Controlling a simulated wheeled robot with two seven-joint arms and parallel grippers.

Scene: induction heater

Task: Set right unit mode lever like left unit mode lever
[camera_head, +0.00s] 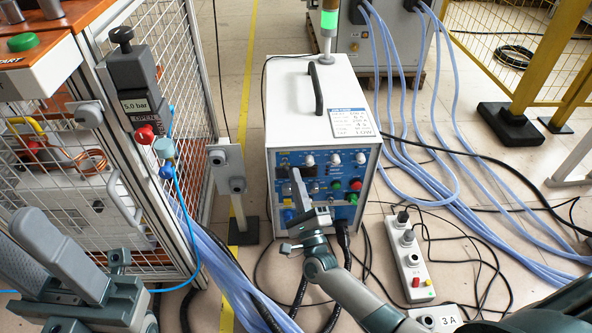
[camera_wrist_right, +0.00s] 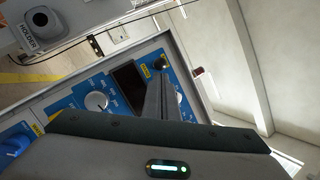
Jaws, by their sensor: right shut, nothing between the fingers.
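A white unit (camera_head: 290,100) with a blue front panel (camera_head: 369,170) stands in the middle of the head view. The panel carries several white knobs, including one (camera_head: 334,158) in the top row, plus coloured buttons. My right gripper (camera_head: 295,172) is shut and empty in front of the panel's left part, hiding some controls. In the right wrist view its tips (camera_wrist_right: 160,80) are near a small black knob or lever (camera_wrist_right: 161,62) beside a yellow label; contact is unclear. I cannot tell which controls are the mode levers. My left gripper (camera_head: 50,255) is open at lower left.
A mesh cage (camera_head: 150,40) with a grey "5.0 bar" device (camera_head: 133,80) stands at left. A grey post (camera_head: 228,170) stands between cage and unit. Blue hoses and a power strip (camera_head: 411,255) lie on the floor at right. A dark screen (camera_wrist_right: 130,82) shows in the wrist view.

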